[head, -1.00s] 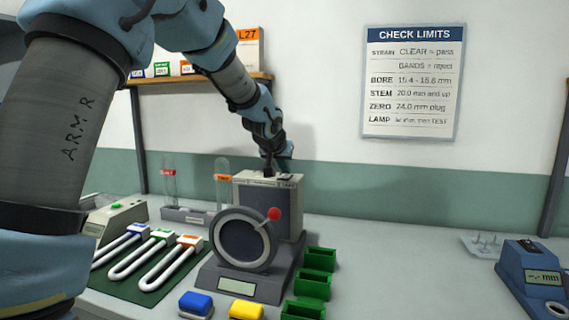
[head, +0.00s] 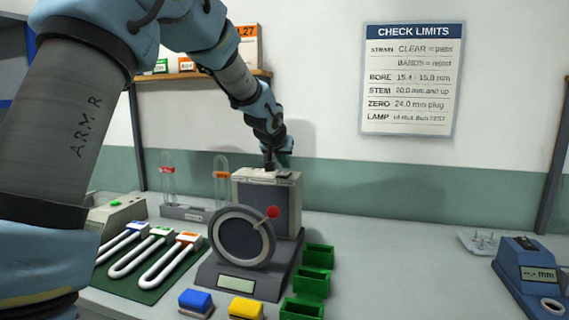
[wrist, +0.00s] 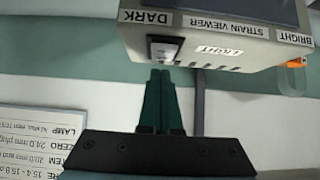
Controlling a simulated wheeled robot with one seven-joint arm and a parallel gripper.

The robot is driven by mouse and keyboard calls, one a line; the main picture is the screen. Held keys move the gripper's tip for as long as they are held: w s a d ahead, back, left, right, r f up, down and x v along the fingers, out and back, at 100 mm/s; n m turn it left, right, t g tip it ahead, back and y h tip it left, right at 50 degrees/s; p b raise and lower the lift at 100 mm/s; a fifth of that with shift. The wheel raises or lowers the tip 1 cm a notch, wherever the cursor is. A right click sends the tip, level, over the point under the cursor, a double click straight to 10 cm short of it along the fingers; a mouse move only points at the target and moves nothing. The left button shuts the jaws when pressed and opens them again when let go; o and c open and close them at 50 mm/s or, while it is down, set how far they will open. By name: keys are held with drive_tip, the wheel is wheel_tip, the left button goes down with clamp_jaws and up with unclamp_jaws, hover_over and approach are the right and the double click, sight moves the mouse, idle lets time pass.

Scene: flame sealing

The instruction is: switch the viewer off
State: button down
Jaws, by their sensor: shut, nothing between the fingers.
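The dial's window looks dark. In the wrist view, the viewer (wrist: 250,45) carries labels DARK, STRAIN VIEWER, BRIGHT and LIGHT. A small black-and-white rocker switch (wrist: 164,50) sits beside the LIGHT label. My gripper (head: 268,166) is shut and empty at the viewer's top. In the wrist view its dark green fingers (wrist: 160,73) end right at the switch; whether they touch it I cannot tell.
U-shaped tubes (head: 150,255) lie on a green mat at left. Green bins (head: 312,282), a blue block (head: 196,301) and a yellow block (head: 245,309) stand in front. A blue gauge (head: 530,275) is at right. The bench between bins and gauge is clear.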

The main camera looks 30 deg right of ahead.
sight(284, 173)
drive_tip(key=r+p, duration=0.1)
drive_tip(key=r, duration=0.1)
drive_tip(key=r+p, duration=0.1)
drive_tip(key=r, duration=0.1)
drive_tip(key=shift+w+d+p, duration=0.15)
drive_tip(key=shift+d+p, duration=0.05)
drive_tip(key=shift+p, duration=0.2)
drive_tip(key=shift+s+a+r+b, duration=0.2)
drive_tip(key=shift+a+r+b, duration=0.1)
drive_tip(key=shift+b, duration=0.15)
drive_tip(key=r+b+v, duration=0.1)
drive_tip(key=b+v, duration=0.1)
drive_tip(key=v, duration=0.6)
drive_tip(key=shift+w+d+r, duration=0.15)
drive_tip(key=shift+d+r, duration=0.05)
drive_tip(key=shift+r, duration=0.15)
